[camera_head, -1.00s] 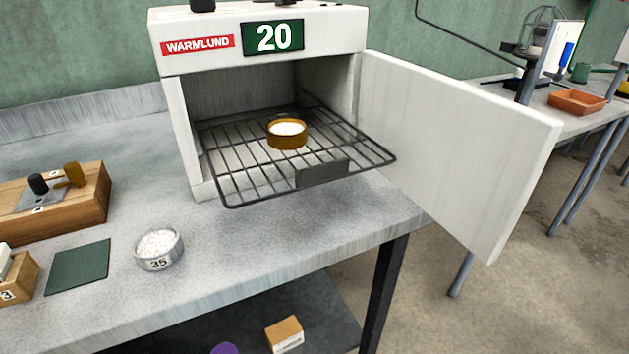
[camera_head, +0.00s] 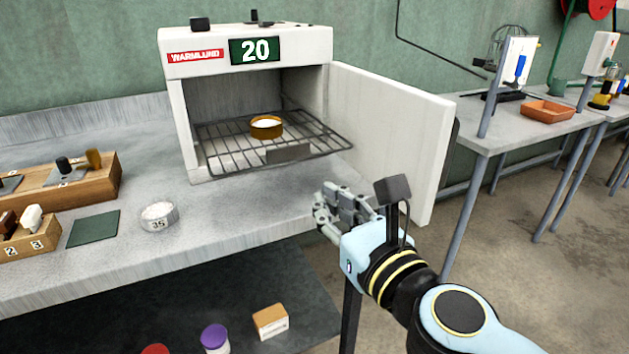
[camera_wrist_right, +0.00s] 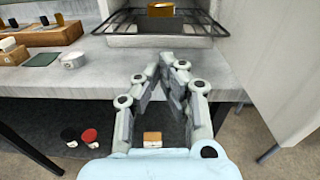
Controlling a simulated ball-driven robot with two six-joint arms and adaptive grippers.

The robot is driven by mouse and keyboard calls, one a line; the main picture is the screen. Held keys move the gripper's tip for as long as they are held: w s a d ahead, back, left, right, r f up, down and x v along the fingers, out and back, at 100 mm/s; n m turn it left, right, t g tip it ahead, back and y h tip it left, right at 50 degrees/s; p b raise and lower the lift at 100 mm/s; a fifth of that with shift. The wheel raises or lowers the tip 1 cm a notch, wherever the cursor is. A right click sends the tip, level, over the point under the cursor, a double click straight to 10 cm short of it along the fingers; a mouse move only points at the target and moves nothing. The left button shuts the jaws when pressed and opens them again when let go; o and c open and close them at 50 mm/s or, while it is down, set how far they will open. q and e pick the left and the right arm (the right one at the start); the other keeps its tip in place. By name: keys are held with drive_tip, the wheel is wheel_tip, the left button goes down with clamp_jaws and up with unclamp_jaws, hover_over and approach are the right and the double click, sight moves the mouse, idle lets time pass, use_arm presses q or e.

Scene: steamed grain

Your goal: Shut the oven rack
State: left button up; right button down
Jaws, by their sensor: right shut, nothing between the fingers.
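The white oven (camera_head: 247,45) stands on the bench with its door (camera_head: 385,130) swung wide open to the right. Its wire rack (camera_head: 225,148) is pulled partly out through the opening, with a dark plate (camera_head: 288,153) on its front edge. A round brown tin (camera_head: 266,132) with white contents sits on the rack. My right gripper (camera_head: 328,205) is shut and empty, in front of the rack and below it in the picture, apart from it. In the right wrist view the gripper's fingertips (camera_wrist_right: 165,62) meet, with the rack (camera_wrist_right: 130,22) beyond. My left gripper is not in view.
A white-filled dish marked 35 (camera_head: 159,216), a green mat (camera_head: 94,228) and wooden blocks (camera_head: 65,186) stand on the bench to the left. The open door bounds the space right of the rack. Bench in front of the oven is clear.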

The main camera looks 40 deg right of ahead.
sight(266, 119)
drive_tip(key=shift+m, duration=0.4)
drive_tip(key=p+x, duration=0.1)
drive_tip(key=x, duration=0.2)
drive_tip(key=r+p+x, duration=0.1)
drive_tip(key=p+x, duration=0.1)
drive_tip(key=x, duration=0.1)
drive_tip(key=r+p+x, duration=0.1)
drive_tip(key=x, duration=0.3)
drive_tip(key=shift+d+p, duration=0.3)
drive_tip(key=shift+d, duration=0.1)
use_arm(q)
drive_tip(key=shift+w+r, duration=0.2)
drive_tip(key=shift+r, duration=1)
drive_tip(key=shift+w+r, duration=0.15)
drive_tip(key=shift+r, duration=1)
use_arm(e)
drive_tip(key=shift+w+d, duration=0.15)
drive_tip(key=shift+w, duration=0.5)
